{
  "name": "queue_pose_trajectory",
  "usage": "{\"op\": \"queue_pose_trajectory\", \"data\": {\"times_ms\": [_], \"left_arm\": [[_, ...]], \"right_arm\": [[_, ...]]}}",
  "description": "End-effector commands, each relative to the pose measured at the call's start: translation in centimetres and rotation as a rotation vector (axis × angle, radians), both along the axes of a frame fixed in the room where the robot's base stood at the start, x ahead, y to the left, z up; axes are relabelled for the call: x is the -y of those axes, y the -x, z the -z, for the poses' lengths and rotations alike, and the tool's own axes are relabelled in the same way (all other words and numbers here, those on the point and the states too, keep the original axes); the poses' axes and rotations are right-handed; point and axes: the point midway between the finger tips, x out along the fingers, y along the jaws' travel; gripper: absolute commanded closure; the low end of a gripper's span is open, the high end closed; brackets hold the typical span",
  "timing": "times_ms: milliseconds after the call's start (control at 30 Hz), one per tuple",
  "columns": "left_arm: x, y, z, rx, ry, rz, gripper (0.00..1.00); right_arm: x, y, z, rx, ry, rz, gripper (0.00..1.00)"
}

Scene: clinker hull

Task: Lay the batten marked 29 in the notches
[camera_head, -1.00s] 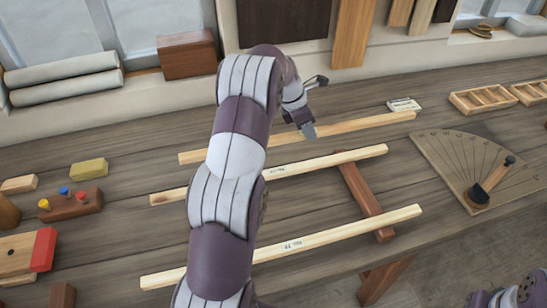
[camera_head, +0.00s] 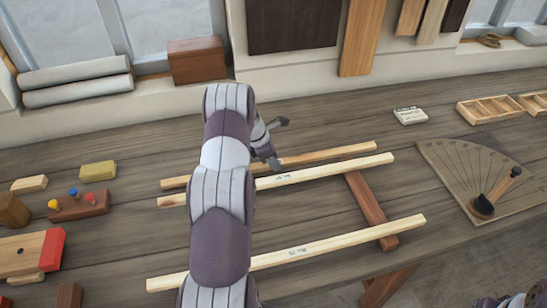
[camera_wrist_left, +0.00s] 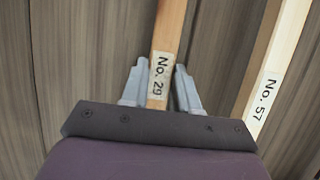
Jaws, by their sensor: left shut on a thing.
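The batten marked 29 (camera_head: 330,155) is a long pale wood strip, the farthest of three battens in the head view. My left gripper (camera_head: 272,163) is shut on it near its middle. In the left wrist view, the fingers (camera_wrist_left: 160,92) stand on both sides of its "No. 29" label. Batten No. 57 (camera_wrist_left: 268,88) lies close beside it, nearly parallel; it shows in the head view as the middle batten (camera_head: 330,171). A reddish crosspiece (camera_head: 369,209) lies under the right ends of the nearer battens. I cannot make out its notches. My left arm hides part of the battens.
The nearest batten (camera_head: 350,240) lies along the bench front. A fan-shaped board with a pointer (camera_head: 450,165) and a small pale block (camera_head: 410,115) are to the right. A peg block (camera_head: 80,205) and a red-ended block (camera_head: 30,255) are to the left.

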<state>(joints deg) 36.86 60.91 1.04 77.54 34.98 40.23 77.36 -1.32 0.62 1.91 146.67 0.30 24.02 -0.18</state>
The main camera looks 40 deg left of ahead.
Motion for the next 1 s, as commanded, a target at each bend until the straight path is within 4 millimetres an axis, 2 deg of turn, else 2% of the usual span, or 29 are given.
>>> {"op": "queue_pose_trajectory", "data": {"times_ms": [233,267,300,333,667,767,1000], "left_arm": [[0.0,0.0,0.2,0.001,-0.001,0.0,1.0],[0.0,0.0,0.2,0.0,0.0,0.0,0.64],[0.0,0.0,0.2,0.0,0.0,0.0,0.51],[0.0,0.0,0.2,0.0,0.0,0.0,0.45],[-0.1,0.0,-0.3,0.001,-0.001,-0.001,0.45],[-0.5,0.5,-1.7,0.004,-0.003,-0.002,0.45],[-2.1,2.4,-7.6,0.004,-0.003,-0.002,0.45]], "right_arm": [[0.0,0.0,0.3,0.0,0.0,0.0,1.0],[0.0,0.0,0.2,0.0,0.0,0.0,1.0],[0.0,0.0,0.2,0.0,0.0,0.0,1.0],[0.0,0.0,0.2,0.0,0.0,0.0,1.0],[0.0,0.0,0.2,0.0,0.0,0.0,1.0],[0.0,0.0,0.8,0.0,0.0,0.0,1.0],[0.0,0.0,2.1,0.0,0.0,0.0,1.0]]}}
